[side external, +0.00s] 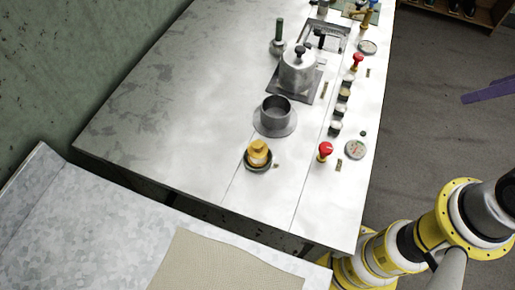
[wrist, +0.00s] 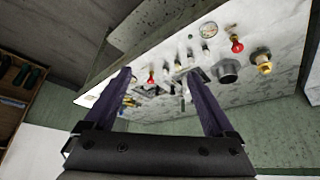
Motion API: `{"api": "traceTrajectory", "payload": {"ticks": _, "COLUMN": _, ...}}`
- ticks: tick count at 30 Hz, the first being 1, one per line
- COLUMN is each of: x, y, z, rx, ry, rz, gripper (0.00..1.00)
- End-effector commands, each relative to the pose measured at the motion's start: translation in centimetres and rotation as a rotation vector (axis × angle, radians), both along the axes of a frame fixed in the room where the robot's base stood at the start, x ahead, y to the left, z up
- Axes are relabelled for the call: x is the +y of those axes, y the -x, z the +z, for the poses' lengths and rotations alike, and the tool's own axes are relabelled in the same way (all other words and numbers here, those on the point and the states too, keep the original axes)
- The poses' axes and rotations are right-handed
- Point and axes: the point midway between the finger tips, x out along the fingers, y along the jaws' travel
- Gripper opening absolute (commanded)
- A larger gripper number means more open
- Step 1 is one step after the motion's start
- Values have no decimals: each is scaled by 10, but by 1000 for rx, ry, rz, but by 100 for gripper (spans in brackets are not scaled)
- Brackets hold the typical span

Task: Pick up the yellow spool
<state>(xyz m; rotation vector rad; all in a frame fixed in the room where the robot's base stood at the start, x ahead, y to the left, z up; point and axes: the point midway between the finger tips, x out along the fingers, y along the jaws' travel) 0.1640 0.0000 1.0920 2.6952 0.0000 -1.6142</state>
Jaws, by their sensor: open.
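The yellow spool (side external: 258,152) sits upright in a small dark round dish (side external: 250,167) near the front of the steel worktop (side external: 190,110). It also shows in the wrist view (wrist: 265,63), at the right, beyond the right finger. My gripper (wrist: 159,73) has two purple fingers spread wide apart with nothing between them. In the side view only a purple finger (side external: 488,91) shows, at the right edge, off the worktop and well away from the spool.
A grey open pot (side external: 276,115) stands just behind the spool, with a lidded pot (side external: 298,70) farther back. Red knobs (side external: 325,150) and gauges (side external: 355,149) line the right side. The worktop's left part is bare.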

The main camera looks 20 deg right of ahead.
Motion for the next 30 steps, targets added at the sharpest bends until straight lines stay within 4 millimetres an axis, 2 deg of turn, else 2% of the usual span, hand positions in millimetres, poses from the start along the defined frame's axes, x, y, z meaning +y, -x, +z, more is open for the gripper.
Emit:
{"api": "traceTrajectory", "payload": {"ticks": 7, "x": 0, "y": 0, "z": 0, "rx": 0, "ry": 15, "rz": 27, "gripper": 89}}
{"api": "traceTrajectory", "payload": {"ticks": 11, "x": 4, "y": -5, "z": 8, "rx": -23, "ry": 60, "rz": 145, "gripper": 89}}
{"api": "traceTrajectory", "payload": {"ticks": 14, "x": 12, "y": -22, "z": 27, "rx": -61, "ry": 103, "rz": 288, "gripper": 89}}
{"api": "traceTrajectory", "payload": {"ticks": 17, "x": 31, "y": -50, "z": 45, "rx": -76, "ry": 138, "rz": 481, "gripper": 89}}
{"api": "traceTrajectory", "payload": {"ticks": 20, "x": 61, "y": -87, "z": 57, "rx": -86, "ry": 164, "rz": 712, "gripper": 89}}
{"api": "traceTrajectory", "payload": {"ticks": 23, "x": 102, "y": -123, "z": 57, "rx": -91, "ry": 176, "rz": 941, "gripper": 89}}
{"api": "traceTrajectory", "payload": {"ticks": 27, "x": 171, "y": -163, "z": 39, "rx": -86, "ry": 164, "rz": 1226, "gripper": 89}}
{"api": "traceTrajectory", "payload": {"ticks": 30, "x": 221, "y": -177, "z": 14, "rx": -65, "ry": 139, "rz": 1380, "gripper": 89}}
